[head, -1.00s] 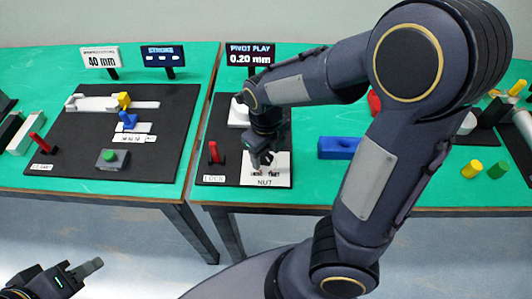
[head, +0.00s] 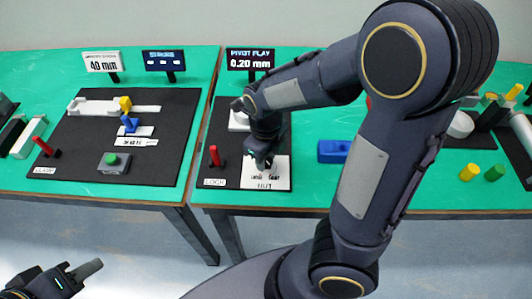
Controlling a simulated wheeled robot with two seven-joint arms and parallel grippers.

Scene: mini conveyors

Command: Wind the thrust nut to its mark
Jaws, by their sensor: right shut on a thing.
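My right gripper (head: 262,168) points down over the white plate (head: 283,172) on the right black board, next to the red lock lever (head: 216,156). It is shut on the thrust nut, which its fingers and wrist hide. Printed marks show on the plate beside the fingers, too small to read. A dark sign (head: 250,58) behind reads "PIVOT PLAY 0.20 mm". My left gripper (head: 88,269) is low at the left, over the floor in front of the tables and away from the boards; its finger gap is not clear.
The left black board (head: 75,150) carries a red lever (head: 43,147), a green button (head: 111,159) and a slide with yellow and blue blocks. A blue block (head: 332,151) lies right of the right board. My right arm covers much of the right table.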

